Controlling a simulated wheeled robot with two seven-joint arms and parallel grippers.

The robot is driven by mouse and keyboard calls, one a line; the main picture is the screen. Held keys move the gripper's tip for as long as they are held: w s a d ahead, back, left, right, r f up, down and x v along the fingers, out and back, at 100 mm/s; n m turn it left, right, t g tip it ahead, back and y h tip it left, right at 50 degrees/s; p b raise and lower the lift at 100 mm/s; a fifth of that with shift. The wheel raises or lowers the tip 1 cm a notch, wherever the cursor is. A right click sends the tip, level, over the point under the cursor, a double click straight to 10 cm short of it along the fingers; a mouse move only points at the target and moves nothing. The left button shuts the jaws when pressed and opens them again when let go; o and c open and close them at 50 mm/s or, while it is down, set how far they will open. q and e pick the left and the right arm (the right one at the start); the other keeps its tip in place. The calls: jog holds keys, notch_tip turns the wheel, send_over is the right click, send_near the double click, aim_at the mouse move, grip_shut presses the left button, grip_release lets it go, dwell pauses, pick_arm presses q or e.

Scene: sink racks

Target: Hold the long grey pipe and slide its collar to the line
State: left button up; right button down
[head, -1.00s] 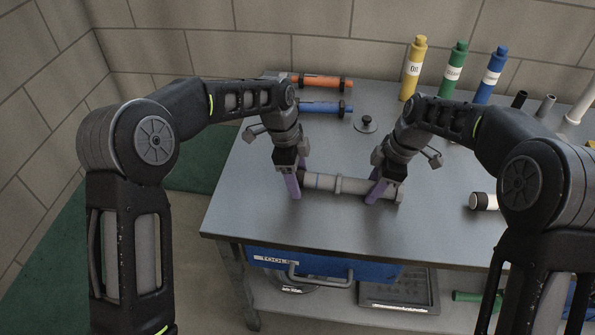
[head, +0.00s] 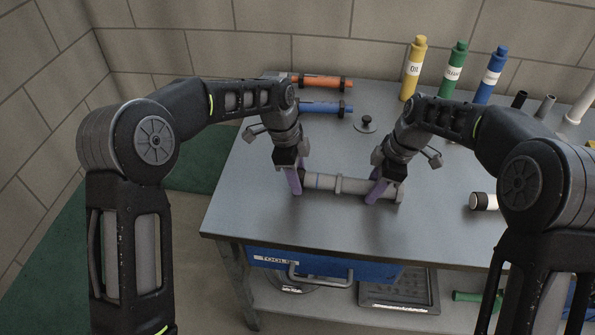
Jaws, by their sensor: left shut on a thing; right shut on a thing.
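The long grey pipe (head: 353,186) lies left to right, low over the front middle of the bench. A raised grey ring sits near its middle, and a thin blue line (head: 318,181) shows left of that ring. My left gripper (head: 295,181) is shut at the pipe's left end, around what looks like the dark collar (head: 304,178); its fingers hide most of it. The collar is left of the line, with a short stretch of grey pipe between. My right gripper (head: 377,190) is shut on the pipe right of the ring. The pipe's right end sticks out past it.
Orange (head: 322,82) and blue (head: 322,107) tubes lie in holders at the back left, near a small black-knobbed disc (head: 366,123). Yellow, green and blue bottles (head: 453,68) stand behind. A white-and-black cylinder (head: 483,201) lies at right. The bench front is clear.

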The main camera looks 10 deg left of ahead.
aim_at(309, 174)
pick_arm(q)
jog(key=shift+d, duration=1.6)
jog(key=o, duration=1.2)
jog(key=shift+a, duration=0.15)
jog(key=shift+o, duration=0.2)
jog(key=shift+r, duration=3.55)
